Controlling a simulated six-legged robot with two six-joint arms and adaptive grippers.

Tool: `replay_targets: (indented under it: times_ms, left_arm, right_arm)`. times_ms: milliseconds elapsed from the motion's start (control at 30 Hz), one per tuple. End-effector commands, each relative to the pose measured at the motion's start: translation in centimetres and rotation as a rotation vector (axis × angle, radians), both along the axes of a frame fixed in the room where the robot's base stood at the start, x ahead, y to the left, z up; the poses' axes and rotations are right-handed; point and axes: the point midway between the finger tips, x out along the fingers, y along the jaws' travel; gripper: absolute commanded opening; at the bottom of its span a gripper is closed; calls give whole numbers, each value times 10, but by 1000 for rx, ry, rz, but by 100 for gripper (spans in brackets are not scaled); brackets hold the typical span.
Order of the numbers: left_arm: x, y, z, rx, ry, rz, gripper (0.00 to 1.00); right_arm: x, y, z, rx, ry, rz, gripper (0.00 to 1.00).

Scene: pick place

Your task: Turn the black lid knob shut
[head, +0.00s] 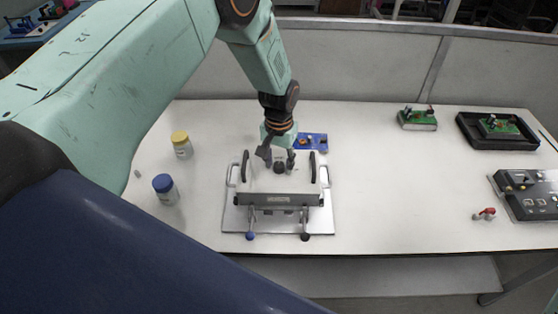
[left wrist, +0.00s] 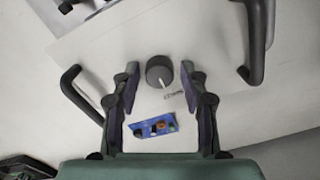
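The black lid knob (head: 279,167) sits on the white lid of the metal box (head: 272,199) in the middle of the table. In the left wrist view the round black knob (left wrist: 160,71) has a pale pointer line and lies between and just beyond my fingertips. My left gripper (head: 277,160) points down over the lid and is open, with a finger on each side of the knob. In the left wrist view a gap shows between each finger and the knob. My right gripper is in neither view.
Two black handles (left wrist: 80,95) rise beside the knob. A blue circuit board (head: 311,142) lies behind the box. Yellow-capped (head: 181,145) and blue-capped (head: 165,189) bottles stand left. A black tray (head: 497,130) and a grey panel (head: 530,195) lie right. Table between is mostly clear.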

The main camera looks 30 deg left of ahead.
Motion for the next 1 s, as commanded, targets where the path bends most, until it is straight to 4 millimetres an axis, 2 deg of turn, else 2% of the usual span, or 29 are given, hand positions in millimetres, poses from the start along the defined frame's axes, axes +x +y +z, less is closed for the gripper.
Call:
replay_targets:
  times_ms: [333, 467, 800, 1000]
  left_arm:
    - [2, 0, 2, 0, -6, -1, 52]
    - [3, 0, 12, 0, -8, -1, 52]
    - [3, 0, 79, -1, -9, 0, 52]
    - [3, 0, 109, 0, -6, -1, 52]
  right_arm:
    - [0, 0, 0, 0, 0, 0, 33]
    - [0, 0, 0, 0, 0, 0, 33]
    - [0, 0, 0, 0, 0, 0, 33]
    - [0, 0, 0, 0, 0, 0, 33]
